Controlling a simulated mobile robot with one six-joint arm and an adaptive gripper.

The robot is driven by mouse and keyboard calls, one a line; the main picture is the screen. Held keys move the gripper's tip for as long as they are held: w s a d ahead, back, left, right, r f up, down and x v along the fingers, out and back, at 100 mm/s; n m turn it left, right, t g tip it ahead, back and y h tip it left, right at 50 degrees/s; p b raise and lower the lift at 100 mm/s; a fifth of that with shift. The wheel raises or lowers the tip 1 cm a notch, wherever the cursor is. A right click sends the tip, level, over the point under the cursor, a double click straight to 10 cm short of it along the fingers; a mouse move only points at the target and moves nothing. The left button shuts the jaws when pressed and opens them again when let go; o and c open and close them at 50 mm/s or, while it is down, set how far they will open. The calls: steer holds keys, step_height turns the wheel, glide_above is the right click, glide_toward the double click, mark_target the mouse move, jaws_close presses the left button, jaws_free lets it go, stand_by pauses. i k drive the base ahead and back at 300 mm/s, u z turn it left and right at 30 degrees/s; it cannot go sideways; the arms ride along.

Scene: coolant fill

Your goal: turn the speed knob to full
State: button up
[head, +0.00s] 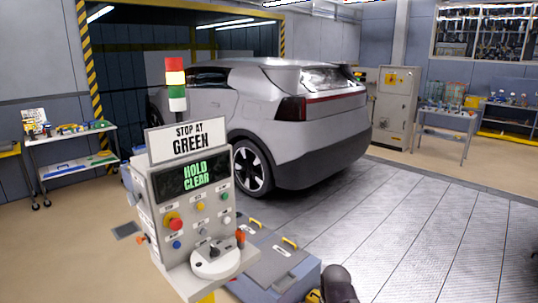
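A grey control pedestal (150,222) stands at the lower middle-left in the head view. An orange-tipped handle (240,237) stands at the dial's right. The display (195,178) reads "HOLD CLEAR" in green.
A silver car (290,120) stands behind. A blue-grey box (275,265) with yellow handles sits right of the pedestal. A dark rounded shape (339,286) is at the bottom edge.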

mark_target(133, 197)
steer(key=u, duration=1.05)
steer(key=k, duration=0.65)
steer(key=u, duration=0.55)
steer(key=i, duration=0.45)
steer(key=u, duration=0.15)
